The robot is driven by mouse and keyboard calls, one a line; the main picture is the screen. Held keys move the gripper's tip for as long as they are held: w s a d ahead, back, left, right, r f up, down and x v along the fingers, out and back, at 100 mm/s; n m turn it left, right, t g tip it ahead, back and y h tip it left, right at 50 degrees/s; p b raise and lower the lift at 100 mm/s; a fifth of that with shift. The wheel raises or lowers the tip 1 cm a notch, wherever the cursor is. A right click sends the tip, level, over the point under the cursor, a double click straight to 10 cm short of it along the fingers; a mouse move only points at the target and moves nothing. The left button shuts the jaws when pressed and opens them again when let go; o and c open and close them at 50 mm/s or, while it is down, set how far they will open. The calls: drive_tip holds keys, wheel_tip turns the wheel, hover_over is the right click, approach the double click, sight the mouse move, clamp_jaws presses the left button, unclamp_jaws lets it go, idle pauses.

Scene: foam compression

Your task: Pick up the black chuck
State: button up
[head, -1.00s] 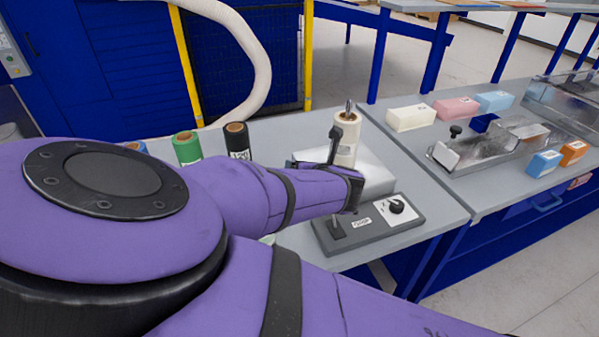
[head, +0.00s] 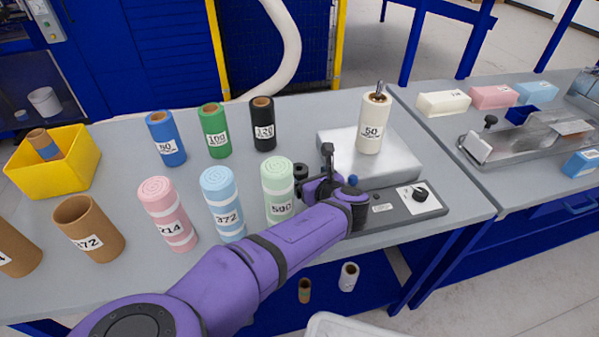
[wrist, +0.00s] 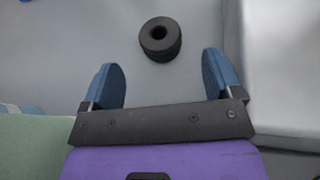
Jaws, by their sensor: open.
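The black chuck (wrist: 160,38) is a short black cylinder with a round hole in its top. It stands upright on the grey table, and in the head view it shows as a small dark shape (head: 300,171) beside the green foam roll. My gripper (wrist: 164,85) has its two blue fingers spread with nothing between them. In the wrist view the chuck lies just beyond the fingertips, roughly centred between them and apart from both. In the head view my gripper (head: 328,183) is low over the table, close to the chuck, and my wrist hides part of the space around it.
The green foam roll (head: 278,190) stands close on the left of my gripper. A silver block with a machine base (head: 400,160) and white roll (head: 373,125) is at the right. Blue (head: 166,140), green (head: 214,132) and black (head: 263,125) rolls stand behind. A yellow bin (head: 75,160) is far left.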

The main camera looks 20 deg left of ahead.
sight(298, 168)
drive_tip(key=shift+x, duration=3.55)
drive_tip(key=shift+r, duration=0.2)
drive_tip(key=c, duration=1)
drive_tip(key=shift+c, duration=0.2)
